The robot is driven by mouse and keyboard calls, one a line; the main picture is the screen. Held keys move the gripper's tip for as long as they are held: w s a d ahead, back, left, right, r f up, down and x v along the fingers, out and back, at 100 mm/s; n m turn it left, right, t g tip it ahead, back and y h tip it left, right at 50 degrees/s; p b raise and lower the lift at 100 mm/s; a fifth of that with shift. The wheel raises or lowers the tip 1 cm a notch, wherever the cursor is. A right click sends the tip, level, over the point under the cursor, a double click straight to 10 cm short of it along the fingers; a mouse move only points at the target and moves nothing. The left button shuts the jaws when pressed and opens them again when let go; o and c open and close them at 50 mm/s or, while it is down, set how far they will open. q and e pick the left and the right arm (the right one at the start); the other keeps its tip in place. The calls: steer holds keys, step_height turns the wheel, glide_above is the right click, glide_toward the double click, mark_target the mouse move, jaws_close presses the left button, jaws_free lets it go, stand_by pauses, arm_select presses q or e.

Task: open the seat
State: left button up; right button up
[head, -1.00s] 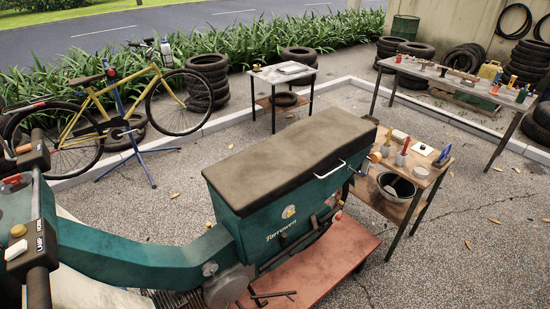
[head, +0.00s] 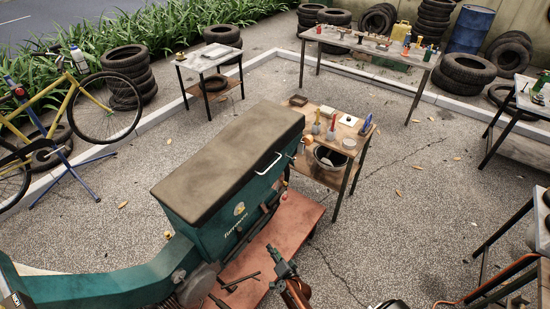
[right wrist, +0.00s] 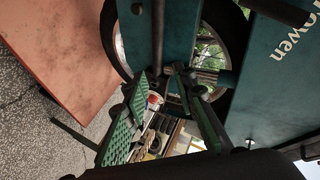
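The seat (head: 232,155) is a long brown-grey cushion with a dark rim. It lies flat and closed on the teal body (head: 215,232) of the cart. A pale handle (head: 268,166) sticks out from its right side. My right gripper (head: 279,262) is at the bottom centre of the head view, below and apart from the handle. In the right wrist view its two fingers (right wrist: 165,125) stand apart with nothing visible between them. The teal body and a wheel (right wrist: 112,42) lie beyond them; the seat is not clearly visible there. My left gripper is not in view.
A red platform (head: 272,238) lies beside the teal body. A small wooden table (head: 318,172) with tools and a bucket (head: 330,158) stands close to the seat's right. A bicycle (head: 60,125) is on a stand at left. Open pavement (head: 400,225) lies at right.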

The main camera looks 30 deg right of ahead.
steer(key=w+d+r+m+t+h+p, duration=0.1)
steer(key=w+d+r+m+p, duration=0.2)
steer(key=r, duration=0.7)
steer(key=w+r+m+t+h+p, duration=0.15)
steer(key=w+r, duration=0.25)
steer(key=r, duration=0.6)
steer(key=m+t+h+p, duration=0.2)
steer(key=m+h, duration=0.2)
steer(key=m, duration=0.2)
glide_toward(273, 164)
steer(key=x, duration=0.2)
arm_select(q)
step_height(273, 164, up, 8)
arm_select(e)
steer(key=shift+m+y, duration=0.25)
steer(key=shift+f+x, duration=0.1)
steer(key=shift+x, duration=1.9)
steer(key=shift+f+x, duration=0.15)
steer(key=shift+x, duration=1.85)
steer(key=shift+d, duration=0.15)
steer(key=shift+c, duration=0.5)
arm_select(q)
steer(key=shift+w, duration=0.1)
arm_select(e)
jaws_close()
